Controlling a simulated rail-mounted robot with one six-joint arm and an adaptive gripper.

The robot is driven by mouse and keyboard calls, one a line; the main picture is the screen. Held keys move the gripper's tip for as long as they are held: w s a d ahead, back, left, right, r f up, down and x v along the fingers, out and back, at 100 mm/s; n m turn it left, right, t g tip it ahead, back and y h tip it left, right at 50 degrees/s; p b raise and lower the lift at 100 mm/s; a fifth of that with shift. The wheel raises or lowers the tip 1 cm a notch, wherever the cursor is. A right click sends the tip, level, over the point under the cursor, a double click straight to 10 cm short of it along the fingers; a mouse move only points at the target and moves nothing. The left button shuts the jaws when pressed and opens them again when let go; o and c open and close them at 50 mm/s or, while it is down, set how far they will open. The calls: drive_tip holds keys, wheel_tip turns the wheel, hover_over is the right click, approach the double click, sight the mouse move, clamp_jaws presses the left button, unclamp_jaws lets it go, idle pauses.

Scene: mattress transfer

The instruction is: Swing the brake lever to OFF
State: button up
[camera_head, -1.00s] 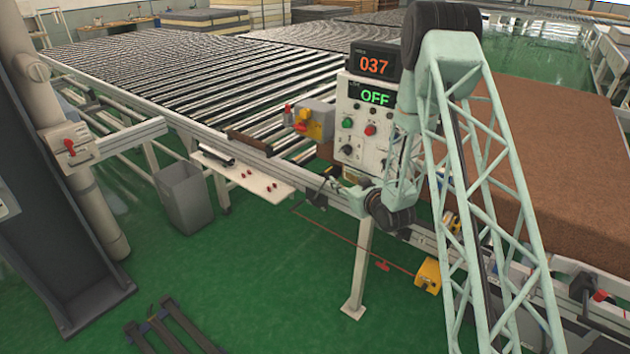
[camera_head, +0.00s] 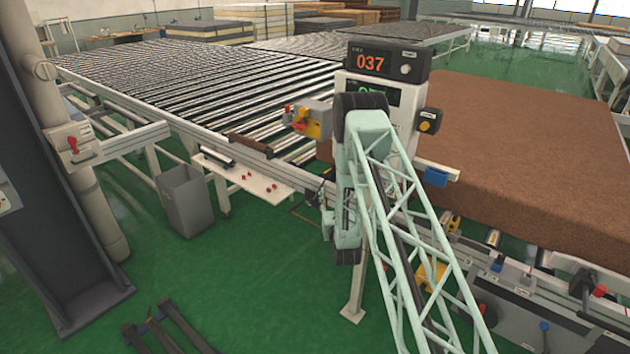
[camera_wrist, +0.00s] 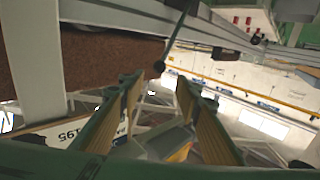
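I cannot tell for sure which part is the brake lever. A red-handled lever (camera_head: 73,145) sits on a box on the left column, and a red-knobbed lever (camera_head: 600,290) stands at the lower right by the conveyor. In the wrist view, a thin dark rod with a round knob (camera_wrist: 159,66) hangs just beyond my fingertips, near the gap between them. My gripper (camera_wrist: 160,88) is open, its two yellow-sided fingers apart with nothing between them. In the head view the gripper is hidden behind my arm, low in front of the conveyor.
A control cabinet with a 037 display (camera_head: 370,61) stands behind my arm; its lower screen is mostly covered. A brown mattress (camera_head: 520,150) lies on the right. The roller conveyor (camera_head: 190,90) fills the back left. A grey bin (camera_head: 185,200) stands on open green floor.

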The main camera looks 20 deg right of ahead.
sight(327, 178)
drive_tip(key=shift+w+d+f, duration=0.1)
drive_tip(key=shift+w, duration=0.05)
idle(0.4)
drive_tip(key=shift+b+x, duration=0.4)
drive_tip(key=shift+x, duration=6.35)
drive_tip(key=shift+d, duration=0.1)
drive_tip(key=shift+c, duration=0.7)
clamp_jaws()
